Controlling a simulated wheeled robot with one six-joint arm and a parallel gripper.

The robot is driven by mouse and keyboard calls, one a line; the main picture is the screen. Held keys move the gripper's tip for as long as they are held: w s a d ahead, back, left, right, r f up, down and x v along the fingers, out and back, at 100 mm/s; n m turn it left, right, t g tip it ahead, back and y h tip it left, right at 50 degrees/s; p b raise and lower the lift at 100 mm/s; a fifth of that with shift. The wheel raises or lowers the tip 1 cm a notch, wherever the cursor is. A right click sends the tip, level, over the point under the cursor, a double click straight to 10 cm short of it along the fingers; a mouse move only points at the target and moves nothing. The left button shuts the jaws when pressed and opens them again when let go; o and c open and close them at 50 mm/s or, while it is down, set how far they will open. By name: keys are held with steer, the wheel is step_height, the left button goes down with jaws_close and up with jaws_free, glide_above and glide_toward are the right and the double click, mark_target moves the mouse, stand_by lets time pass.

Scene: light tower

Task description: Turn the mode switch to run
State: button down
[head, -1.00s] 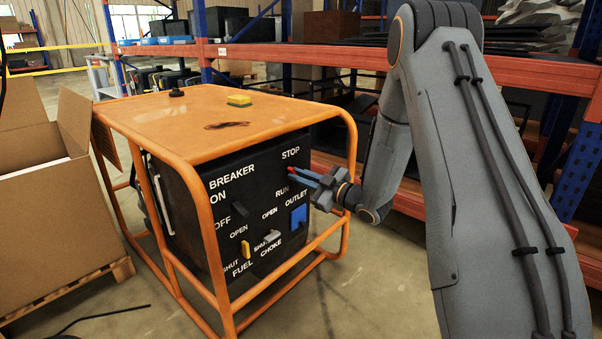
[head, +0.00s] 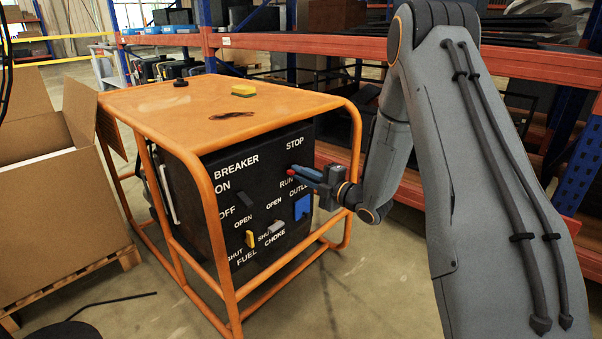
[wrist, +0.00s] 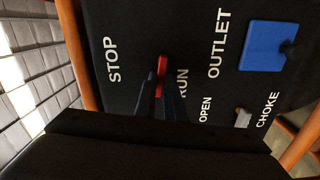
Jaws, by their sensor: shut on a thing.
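The mode switch shows as a red handle (wrist: 162,70) in the wrist view, between the STOP label (wrist: 112,60) and the RUN label (wrist: 183,82), closer to RUN. In the head view only a small red bit (head: 291,171) shows at the fingertips. My gripper (head: 299,172) reaches in from the right and is shut on the red handle, with its fingers (wrist: 160,97) either side of it. The fingers hide part of the handle, so I cannot tell its exact angle. The black panel (head: 262,180) carries the labels.
An orange tube frame (head: 215,230) surrounds the panel, with an upright bar close to my wrist. A blue outlet cover (head: 301,207) and a yellow fuel lever (head: 250,239) sit on the panel. An open cardboard box (head: 60,200) stands at left; red shelving is behind.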

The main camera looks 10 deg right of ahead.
steer(key=shift+f+n, duration=0.2)
steer(key=shift+n, duration=0.6)
steer(key=c, duration=1.8)
jaws_free()
steer(key=shift+c, duration=0.2)
steer(key=shift+s+d, duration=0.1)
steer(key=p+v, duration=0.1)
steer(key=v, duration=0.6)
steer(key=shift+s+d+p, duration=0.2)
steer(key=shift+p, duration=0.1)
steer(key=shift+w, duration=0.1)
